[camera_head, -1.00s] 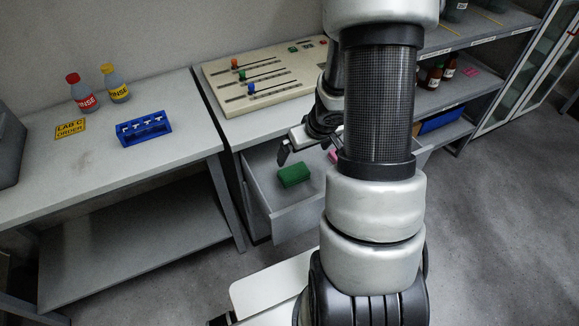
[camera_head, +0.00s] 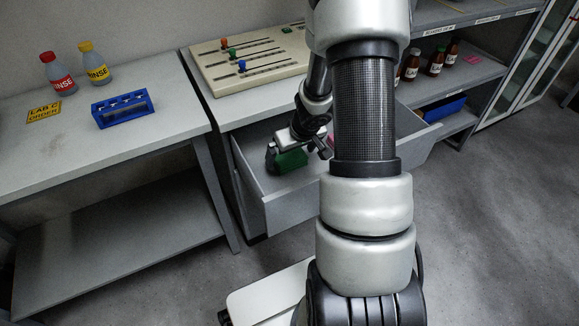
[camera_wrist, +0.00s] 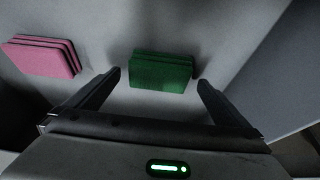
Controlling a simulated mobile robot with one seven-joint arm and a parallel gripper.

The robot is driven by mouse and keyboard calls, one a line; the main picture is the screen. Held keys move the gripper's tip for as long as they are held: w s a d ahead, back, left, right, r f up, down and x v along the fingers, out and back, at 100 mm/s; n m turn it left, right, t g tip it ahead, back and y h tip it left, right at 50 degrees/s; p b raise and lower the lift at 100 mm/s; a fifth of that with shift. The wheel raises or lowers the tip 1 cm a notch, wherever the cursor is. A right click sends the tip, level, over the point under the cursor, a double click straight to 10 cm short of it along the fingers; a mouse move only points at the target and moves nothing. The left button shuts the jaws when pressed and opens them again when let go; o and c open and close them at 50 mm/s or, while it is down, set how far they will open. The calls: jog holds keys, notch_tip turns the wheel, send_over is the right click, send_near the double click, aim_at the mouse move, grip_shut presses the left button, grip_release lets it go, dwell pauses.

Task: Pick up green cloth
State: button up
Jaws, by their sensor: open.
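The green cloth (camera_head: 291,161) is a small folded block lying in the open drawer (camera_head: 300,206). In the wrist view the green cloth (camera_wrist: 161,72) lies just ahead of the fingertips and roughly between them. My gripper (camera_wrist: 158,82) is open, with one finger on each side of the gap and nothing held. In the head view my gripper (camera_head: 297,157) is inside the drawer, close at the cloth and partly covering it. I cannot tell whether a finger touches it.
A pink folded cloth (camera_wrist: 42,55) lies left of the green one in the wrist view. The drawer wall (camera_wrist: 262,58) stands to the right. A slider panel (camera_head: 247,60) sits above the drawer. A blue rack (camera_head: 122,109) and two bottles (camera_head: 60,76) stand on the left bench.

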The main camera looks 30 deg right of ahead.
aim_at(291, 158)
jog(key=shift+w+f, duration=0.2)
jog(key=shift+f, duration=0.35)
jog(key=c, duration=1.1)
jog(key=shift+r, duration=0.1)
jog(key=shift+r, duration=0.1)
notch_tip(291, 158, up, 18)
jog(key=p, duration=1.6)
